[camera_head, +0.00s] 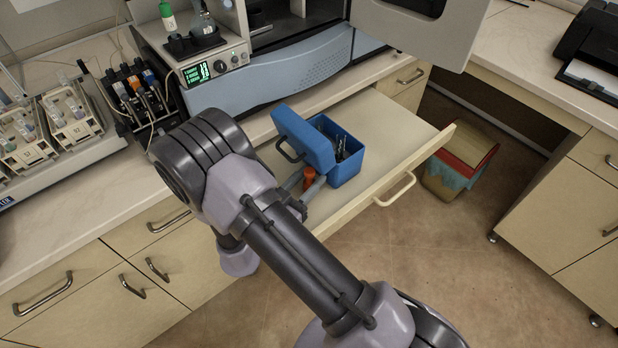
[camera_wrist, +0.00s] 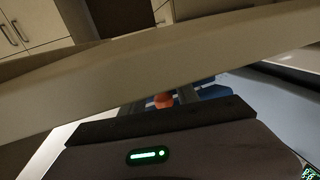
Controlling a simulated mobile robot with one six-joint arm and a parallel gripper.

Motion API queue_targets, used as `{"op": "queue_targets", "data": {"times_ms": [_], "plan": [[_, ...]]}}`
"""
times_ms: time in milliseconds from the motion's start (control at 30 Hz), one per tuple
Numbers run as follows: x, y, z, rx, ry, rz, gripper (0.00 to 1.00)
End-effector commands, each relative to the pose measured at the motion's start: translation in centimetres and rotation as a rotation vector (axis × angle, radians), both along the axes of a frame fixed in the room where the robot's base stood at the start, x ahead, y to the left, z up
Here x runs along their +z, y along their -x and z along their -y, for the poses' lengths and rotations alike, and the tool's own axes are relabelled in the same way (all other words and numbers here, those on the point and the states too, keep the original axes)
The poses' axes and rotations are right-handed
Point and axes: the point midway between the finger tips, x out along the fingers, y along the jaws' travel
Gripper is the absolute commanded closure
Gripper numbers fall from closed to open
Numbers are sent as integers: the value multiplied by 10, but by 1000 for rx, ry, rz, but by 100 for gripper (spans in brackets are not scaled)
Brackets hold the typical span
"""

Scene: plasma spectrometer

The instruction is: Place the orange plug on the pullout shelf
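The orange plug (camera_head: 309,178) is at the pullout shelf (camera_head: 393,127), just in front of the blue box. My gripper (camera_head: 306,187) reaches down there, one grey finger on each side of the plug. In the wrist view the plug (camera_wrist: 163,101) shows between my two fingers (camera_wrist: 164,104). The fingers stand apart, but I cannot tell whether they press on the plug. Its lower part is partly hidden by my arm and fingers, so I cannot tell whether it rests on the shelf. The shelf is pulled out below the counter.
An open blue box (camera_head: 347,165) with its lid (camera_head: 303,138) tilted back stands on the shelf and holds thin tools. The shelf's right part is bare. A pale bar (camera_wrist: 110,82) crosses the wrist view. A bin (camera_head: 459,165) stands on the floor at the right.

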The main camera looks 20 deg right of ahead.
Motion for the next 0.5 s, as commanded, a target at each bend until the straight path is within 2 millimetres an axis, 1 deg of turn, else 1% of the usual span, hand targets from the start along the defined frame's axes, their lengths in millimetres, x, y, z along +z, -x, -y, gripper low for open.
{"op": "queue_targets", "data": {"times_ms": [133, 167, 267, 500], "plan": [[6, 0, -1, 1, 0, 0, 63], [5, 2, -5, 2, 1, -1, 63], [7, 13, -22, 6, 1, -1, 63], [7, 47, -72, 5, -1, 1, 63]]}}
